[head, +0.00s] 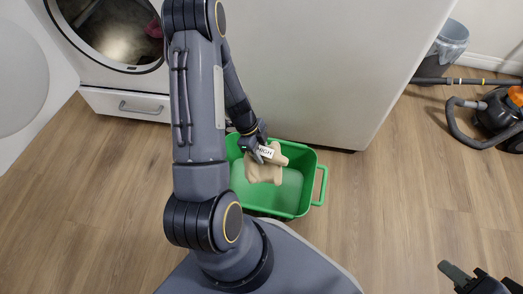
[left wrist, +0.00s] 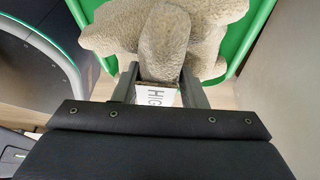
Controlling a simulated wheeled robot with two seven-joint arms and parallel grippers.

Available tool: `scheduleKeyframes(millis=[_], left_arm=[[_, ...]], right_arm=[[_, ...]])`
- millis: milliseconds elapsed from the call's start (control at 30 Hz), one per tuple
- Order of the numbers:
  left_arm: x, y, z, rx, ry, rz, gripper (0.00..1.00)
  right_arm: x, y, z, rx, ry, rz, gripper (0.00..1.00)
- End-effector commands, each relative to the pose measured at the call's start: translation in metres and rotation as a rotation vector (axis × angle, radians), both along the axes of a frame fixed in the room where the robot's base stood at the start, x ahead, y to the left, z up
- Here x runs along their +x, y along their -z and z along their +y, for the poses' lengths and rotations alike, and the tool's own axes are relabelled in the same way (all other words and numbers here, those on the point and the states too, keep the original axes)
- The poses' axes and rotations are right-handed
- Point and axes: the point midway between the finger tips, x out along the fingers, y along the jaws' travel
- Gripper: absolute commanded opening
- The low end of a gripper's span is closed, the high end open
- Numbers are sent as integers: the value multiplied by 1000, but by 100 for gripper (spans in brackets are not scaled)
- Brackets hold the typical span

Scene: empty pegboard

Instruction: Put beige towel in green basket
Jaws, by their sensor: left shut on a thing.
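The beige towel (head: 268,171) is bunched and hangs from my left gripper (head: 262,153) over the green basket (head: 308,185) in the head view. My left gripper is shut on the towel. In the left wrist view the towel (left wrist: 120,28) bulges out between the fingers of my left gripper (left wrist: 162,78), with the basket's green wall (left wrist: 250,35) behind it. The basket's visible inside looks empty apart from the towel above it. Whether the towel touches the basket floor I cannot tell. My right gripper (head: 480,278) is at the lower right corner, apart from the basket, its fingers partly cut off.
An open front-loading washer (head: 125,102) stands at the upper left. A white cabinet side (head: 330,70) rises just behind the basket. A grey bin (head: 447,45) and a vacuum cleaner (head: 497,115) are at the upper right. The wooden floor (head: 410,190) right of the basket is clear.

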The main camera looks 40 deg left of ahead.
Motion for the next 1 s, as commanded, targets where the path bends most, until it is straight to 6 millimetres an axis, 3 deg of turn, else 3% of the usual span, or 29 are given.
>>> scheduleKeyframes(millis=[300, 400, 633, 700, 1000], left_arm=[[0, 44, -1, 0, 1, 2, 8], [0, 60, 0, 0, 1, -1, 8], [0, 92, 0, 0, -1, 0, 8], [-1, 96, 0, -2, -2, 3, 8], [0, 125, 0, 0, 0, 1, 8]], right_arm=[[0, 24, 0, 0, 0, 0, 34], [0, 45, 0, 0, 0, 0, 34], [0, 71, 0, 0, 0, 0, 34], [0, 63, 0, 0, 0, 0, 34], [0, 63, 0, 0, 0, 0, 34]])
